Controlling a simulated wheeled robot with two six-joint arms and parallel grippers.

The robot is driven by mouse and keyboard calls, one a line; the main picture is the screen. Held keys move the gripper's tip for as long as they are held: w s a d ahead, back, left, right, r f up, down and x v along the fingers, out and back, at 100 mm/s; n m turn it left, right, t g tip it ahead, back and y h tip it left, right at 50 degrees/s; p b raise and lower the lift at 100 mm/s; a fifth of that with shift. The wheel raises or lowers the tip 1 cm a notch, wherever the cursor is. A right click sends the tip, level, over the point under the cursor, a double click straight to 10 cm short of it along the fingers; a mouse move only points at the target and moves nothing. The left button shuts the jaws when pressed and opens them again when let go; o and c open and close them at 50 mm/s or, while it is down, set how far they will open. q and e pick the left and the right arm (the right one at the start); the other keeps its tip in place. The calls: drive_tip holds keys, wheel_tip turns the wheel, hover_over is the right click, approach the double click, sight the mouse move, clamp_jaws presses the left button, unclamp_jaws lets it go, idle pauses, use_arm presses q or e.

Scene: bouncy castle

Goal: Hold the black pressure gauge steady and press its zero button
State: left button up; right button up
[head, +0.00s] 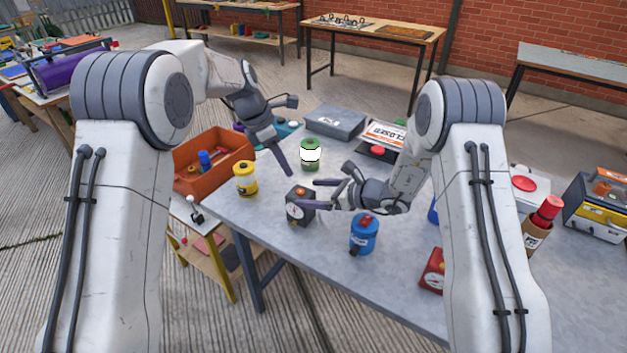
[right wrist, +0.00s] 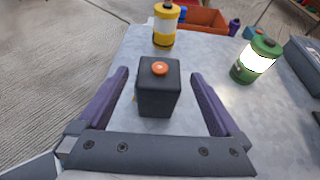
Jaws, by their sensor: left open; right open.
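The black pressure gauge (head: 298,206) stands upright on the grey table, its white dial facing the front in the head view. In the right wrist view the gauge (right wrist: 158,98) shows an orange button (right wrist: 160,68) on top. My right gripper (head: 314,193) is open, reaching from the right at the gauge. In the right wrist view its purple fingers (right wrist: 160,80) lie on either side of the gauge, with gaps on both sides. My left gripper (head: 290,138) is open and empty, above the table behind the gauge.
A red gauge (head: 433,271) is at the front right. An orange bin (head: 215,162) is at the left, a grey case (head: 335,122) at the back.

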sight(292, 197)
wheel_tip(292, 197, down, 2)
drive_tip(key=shift+f, duration=0.15)
drive_tip(key=x, duration=0.6)
drive_tip(key=shift+w+a+f, duration=0.1)
drive_tip(key=shift+a+f, duration=0.05)
drive_tip(key=shift+a, duration=0.05)
drive_tip(key=shift+w+a+f, duration=0.15)
drive_tip(key=shift+w+a, duration=0.1)
drive_tip(key=shift+a, duration=0.15)
drive_tip(key=c, duration=1.3)
use_arm(q)
drive_tip(key=shift+c, duration=0.6)
use_arm(e)
clamp_jaws()
use_arm(q)
clamp_jaws()
